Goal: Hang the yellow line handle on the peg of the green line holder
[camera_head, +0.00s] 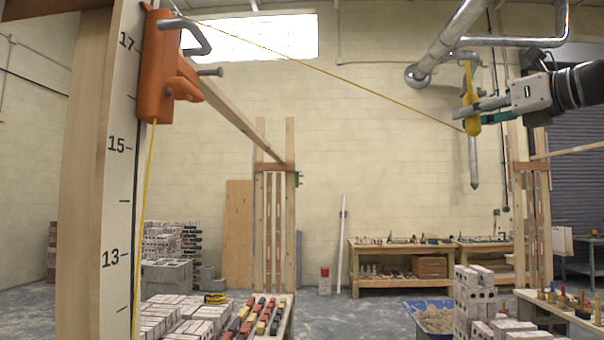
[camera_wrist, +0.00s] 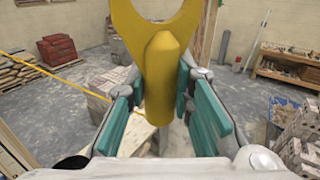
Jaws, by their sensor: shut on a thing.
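My gripper (camera_head: 470,112) is at the upper right in the head view, shut on the yellow line handle (camera_head: 470,88) with its teal finger pads. The handle hangs in the air. In the wrist view the handle (camera_wrist: 160,70) stands between the pads, its forked or ring-like end at the top, cut off by the frame. A yellow line runs from it up left to an orange holder (camera_head: 158,65) on the near post. A small green fitting (camera_head: 298,179), perhaps the green line holder, sits on the distant wooden frame; its peg is too small to make out.
The near wooden post (camera_head: 85,180) with a marked scale fills the left. Metal pipes (camera_head: 445,45) show behind my gripper. Below are a brick stack (camera_head: 475,300), a blue tub (camera_head: 430,317) and workbenches (camera_head: 400,255). The air between post and gripper is clear except for the line.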

